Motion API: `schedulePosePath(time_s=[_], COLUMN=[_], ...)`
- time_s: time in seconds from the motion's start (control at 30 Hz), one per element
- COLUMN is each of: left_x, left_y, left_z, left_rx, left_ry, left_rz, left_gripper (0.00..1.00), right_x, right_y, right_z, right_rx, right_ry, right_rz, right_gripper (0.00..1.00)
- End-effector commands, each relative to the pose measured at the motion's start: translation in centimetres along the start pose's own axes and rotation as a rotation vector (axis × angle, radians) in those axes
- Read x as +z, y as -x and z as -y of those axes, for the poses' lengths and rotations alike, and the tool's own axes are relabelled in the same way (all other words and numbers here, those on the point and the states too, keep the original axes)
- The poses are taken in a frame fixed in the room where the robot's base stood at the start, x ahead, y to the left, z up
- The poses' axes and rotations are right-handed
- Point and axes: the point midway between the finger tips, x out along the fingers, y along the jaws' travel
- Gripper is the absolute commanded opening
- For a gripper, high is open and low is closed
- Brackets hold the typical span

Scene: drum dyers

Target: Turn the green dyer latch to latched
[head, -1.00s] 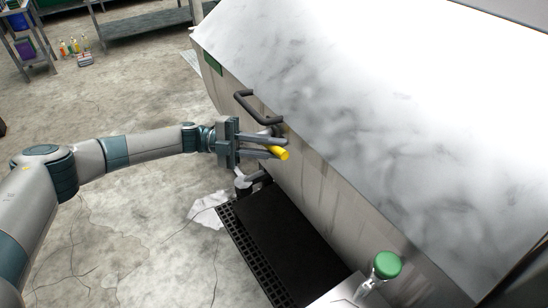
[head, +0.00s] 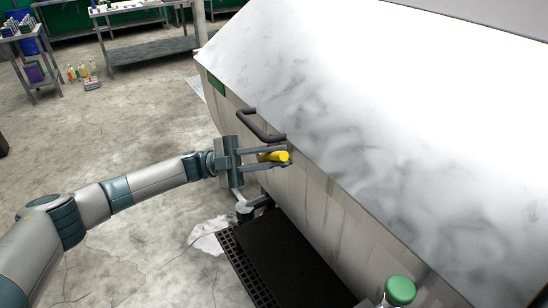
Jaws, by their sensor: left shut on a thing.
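The dyer (head: 300,190) is a large steel machine with a scuffed pale sloping top and a small green plate (head: 216,84) on its side. Its latch has a yellow grip (head: 273,156) on the machine's front side, just below a dark bar handle (head: 262,128). My left gripper (head: 270,157) reaches in from the left and is shut on the yellow grip, one finger above it and one below. The latch's base is hidden behind the grip and fingers. My right gripper is not in view.
A black grated mat (head: 275,262) lies on the floor along the dyer, with a white cloth (head: 208,236) beside it. Metal tables (head: 150,45) stand at the back. The floor at left is open.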

Motion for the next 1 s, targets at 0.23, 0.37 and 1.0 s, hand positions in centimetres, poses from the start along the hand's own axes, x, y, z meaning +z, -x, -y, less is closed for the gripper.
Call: schedulePosePath(time_s=[0.23, 0.37, 1.0], left_x=[0.0, 0.0, -0.1], left_y=[0.1, 0.0, -0.3], left_z=[0.1, 0.2, -0.1], left_rx=[-0.001, -0.002, 0.075], left_ry=[-0.001, -0.003, -0.081], left_rz=[0.002, 0.002, 0.022], left_gripper=[0.37, 0.37, 0.37], right_x=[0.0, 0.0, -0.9], right_y=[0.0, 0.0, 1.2], right_z=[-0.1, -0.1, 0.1], right_rx=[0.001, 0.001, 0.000], right_ry=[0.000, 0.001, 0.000], right_rz=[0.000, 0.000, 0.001], right_gripper=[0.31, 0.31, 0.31])
